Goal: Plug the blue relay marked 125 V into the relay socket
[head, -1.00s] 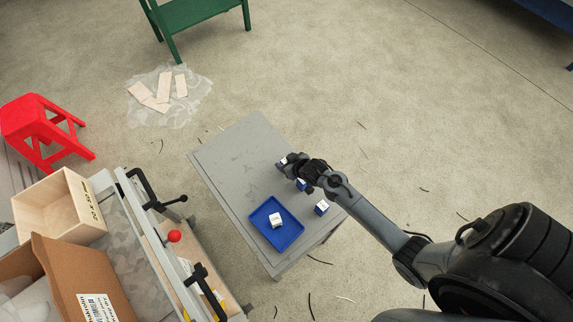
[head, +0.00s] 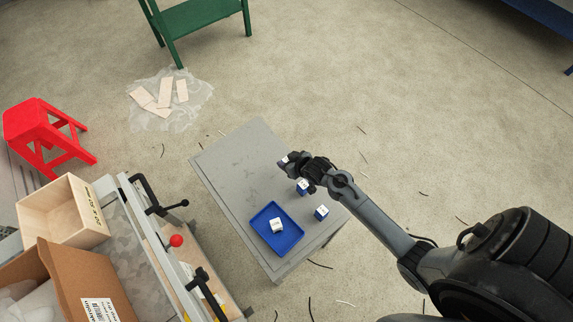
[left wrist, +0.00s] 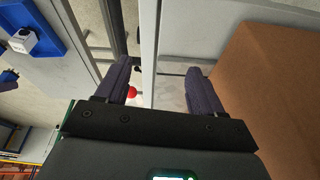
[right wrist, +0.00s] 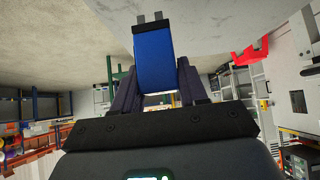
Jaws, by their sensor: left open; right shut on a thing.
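My right gripper (head: 292,162) is shut on a blue relay (right wrist: 155,58), with two metal prongs pointing away from the gripper in the right wrist view. In the head view it is over the far right side of the grey table; whether the relay touches the table is unclear. Two more blue relays with white labelled tops stand on the table, one (head: 303,188) close to my right gripper and one (head: 321,212) nearer the tray. Their markings are too small to read. My left gripper (left wrist: 160,88) is open and empty.
At lower left are a wooden box (head: 85,230), a cardboard box (head: 75,275) and a metal frame with clamps. A red stool (head: 35,125) stands far left.

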